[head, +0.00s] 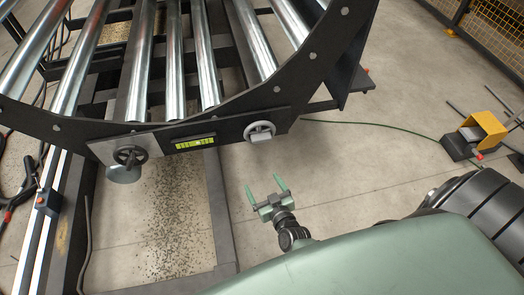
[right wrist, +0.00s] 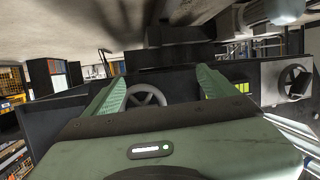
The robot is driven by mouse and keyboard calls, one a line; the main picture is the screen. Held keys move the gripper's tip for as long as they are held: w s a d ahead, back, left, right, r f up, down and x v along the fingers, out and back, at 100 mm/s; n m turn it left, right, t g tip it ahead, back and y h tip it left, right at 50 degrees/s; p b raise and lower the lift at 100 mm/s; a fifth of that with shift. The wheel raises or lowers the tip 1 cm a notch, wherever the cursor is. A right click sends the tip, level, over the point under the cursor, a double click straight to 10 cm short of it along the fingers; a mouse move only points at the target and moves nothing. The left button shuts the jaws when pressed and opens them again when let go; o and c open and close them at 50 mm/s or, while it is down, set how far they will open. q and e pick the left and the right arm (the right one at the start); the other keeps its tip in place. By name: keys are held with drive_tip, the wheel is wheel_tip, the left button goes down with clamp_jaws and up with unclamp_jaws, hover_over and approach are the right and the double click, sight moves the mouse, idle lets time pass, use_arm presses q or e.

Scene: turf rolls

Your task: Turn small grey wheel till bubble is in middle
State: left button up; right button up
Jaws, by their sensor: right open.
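The small grey wheel (head: 260,131) is on the right part of the plate on the roller frame's end. A yellow-green level vial (head: 195,143) sits left of it; its bubble is too small to place surely. A darker wheel (head: 130,156) is at the plate's left. My right gripper (head: 263,181) is open and empty, apart from the grey wheel and below it in the head view. In the right wrist view the grey wheel (right wrist: 147,96) shows between the two green fingers, with the vial (right wrist: 226,89) and dark wheel (right wrist: 295,82) to its right. My left gripper is out of view.
The roller frame (head: 320,62) with shiny rollers fills the upper left. A green cable (head: 390,127) runs over the floor. A yellow-hooded device (head: 485,128) stands at the right. The concrete floor around my right gripper is clear.

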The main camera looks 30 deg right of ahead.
sight(262, 141)
drive_tip(key=w+d+r+m+t+h+b, duration=0.1)
drive_tip(key=w+d+r, duration=0.1)
drive_tip(key=w, duration=0.1)
drive_tip(key=w+d+r+h+b, duration=0.1)
drive_tip(key=w+r, duration=0.2)
drive_tip(key=w, duration=0.1)
drive_tip(key=w+d+r+m+t+h+b, duration=0.1)
drive_tip(key=w+d+r+b, duration=0.1)
drive_tip(key=w, duration=0.2)
drive_tip(key=shift+d+r+m+t+h, duration=0.15)
drive_tip(key=shift+d+m+t+h, duration=0.15)
drive_tip(key=shift+w+d, duration=0.15)
drive_tip(key=shift+w, duration=0.2)
drive_tip(key=c, duration=1.4)
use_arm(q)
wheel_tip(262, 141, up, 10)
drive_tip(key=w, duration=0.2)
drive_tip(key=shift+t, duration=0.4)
use_arm(e)
drive_tip(key=shift+o, duration=0.2)
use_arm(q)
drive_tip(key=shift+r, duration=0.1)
use_arm(e)
drive_tip(key=shift+m, duration=0.3)
